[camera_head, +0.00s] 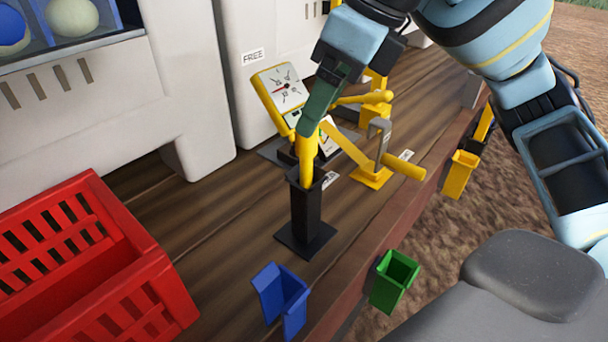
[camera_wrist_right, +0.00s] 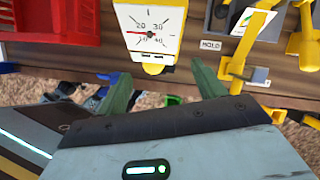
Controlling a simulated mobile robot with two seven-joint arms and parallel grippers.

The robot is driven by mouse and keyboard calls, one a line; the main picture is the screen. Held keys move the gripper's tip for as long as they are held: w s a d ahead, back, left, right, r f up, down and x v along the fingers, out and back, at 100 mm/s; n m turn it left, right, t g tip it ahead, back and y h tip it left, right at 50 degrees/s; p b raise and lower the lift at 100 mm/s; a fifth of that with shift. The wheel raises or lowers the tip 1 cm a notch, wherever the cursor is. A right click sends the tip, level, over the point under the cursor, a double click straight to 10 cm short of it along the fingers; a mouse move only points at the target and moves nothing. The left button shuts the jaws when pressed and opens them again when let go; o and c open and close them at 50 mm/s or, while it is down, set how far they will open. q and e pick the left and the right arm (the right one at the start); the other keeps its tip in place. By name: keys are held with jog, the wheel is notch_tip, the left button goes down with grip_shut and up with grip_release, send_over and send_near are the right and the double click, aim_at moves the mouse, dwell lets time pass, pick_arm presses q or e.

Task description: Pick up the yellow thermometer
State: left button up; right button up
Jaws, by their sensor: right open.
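The yellow thermometer (camera_head: 307,157) stands in a black stand (camera_head: 305,215) on the wooden deck. Its white dial has a red needle and tilts to the left at the top. My right gripper (camera_head: 318,112), with green fingers, reaches down to the thermometer just right of the dial. In the head view a finger covers part of its neck. In the right wrist view the thermometer (camera_wrist_right: 150,38) is centred ahead of the open right gripper (camera_wrist_right: 155,72), with a finger on each side of its lower edge. I cannot tell whether they touch. My left gripper is not in view.
Yellow levers (camera_head: 372,172) stand close behind and right of the thermometer. A red crate (camera_head: 130,285) is at the lower left. Blue (camera_head: 282,295), green (camera_head: 393,280) and yellow (camera_head: 459,175) holders line the deck edge. A white machine (camera_head: 200,125) stands behind.

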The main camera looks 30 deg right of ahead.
jog(key=shift+x, duration=3.5)
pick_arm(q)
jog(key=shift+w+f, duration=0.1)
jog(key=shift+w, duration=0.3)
pick_arm(e)
jog(key=shift+w+d, duration=0.1)
jog(key=shift+c, duration=0.3)
jog(key=shift+r, duration=0.1)
jog(key=c, duration=1.3)
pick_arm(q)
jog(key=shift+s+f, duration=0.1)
pick_arm(e)
jog(key=shift+r, duration=0.1)
